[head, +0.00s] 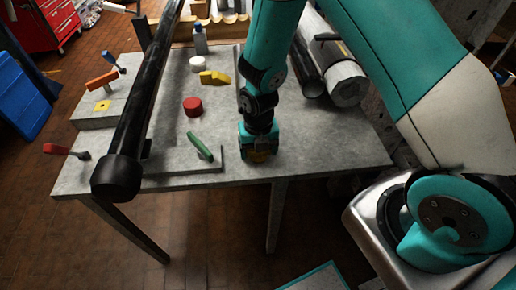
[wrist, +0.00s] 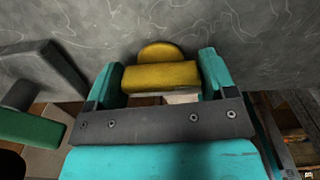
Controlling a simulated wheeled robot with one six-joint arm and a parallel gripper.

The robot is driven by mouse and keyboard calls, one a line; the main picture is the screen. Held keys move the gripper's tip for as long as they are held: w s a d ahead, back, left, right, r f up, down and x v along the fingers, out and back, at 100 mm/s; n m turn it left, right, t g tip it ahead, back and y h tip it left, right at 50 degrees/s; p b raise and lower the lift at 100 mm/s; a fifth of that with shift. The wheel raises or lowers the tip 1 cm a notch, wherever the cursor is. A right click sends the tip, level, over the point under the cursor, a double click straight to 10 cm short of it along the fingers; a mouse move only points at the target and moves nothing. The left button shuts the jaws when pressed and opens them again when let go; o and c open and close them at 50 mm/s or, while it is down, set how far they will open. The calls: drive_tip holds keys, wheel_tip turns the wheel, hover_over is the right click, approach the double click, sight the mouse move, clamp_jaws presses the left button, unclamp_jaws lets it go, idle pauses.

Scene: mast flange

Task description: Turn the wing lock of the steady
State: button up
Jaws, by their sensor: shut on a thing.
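My gripper (head: 259,157) points down at the front edge of the grey table, right of the base plate with the green handle. In the wrist view my gripper (wrist: 160,80) is shut on a yellow bar, which looks like the wing lock (wrist: 160,77), with one teal finger at each end. A rounded yellow part shows just behind the bar. In the head view only a little yellow shows between the fingers, and the lock's angle is hard to tell. I cannot make out the rest of the steady.
A long black mast (head: 147,95) slants over the table's left side. A green handle (head: 200,146) stands left of my gripper. A red cylinder (head: 193,106), a white cylinder (head: 197,64) and a yellow piece (head: 214,77) stand farther back. The tabletop right of my gripper is clear.

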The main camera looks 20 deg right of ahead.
drive_tip(key=shift+s+d, duration=0.2)
drive_tip(key=shift+s, duration=0.1)
drive_tip(key=o, duration=0.3)
drive_tip(key=shift+c, duration=0.8)
drive_tip(key=shift+r+p, duration=0.5)
drive_tip(key=shift+r, duration=0.05)
wheel_tip(320, 180, up, 4)
drive_tip(key=p, duration=0.3)
drive_tip(key=shift+d+r, duration=0.1)
drive_tip(key=shift+r, duration=0.05)
drive_tip(key=c, duration=0.3)
drive_tip(key=shift+w, duration=0.1)
drive_tip(key=shift+a, duration=0.2)
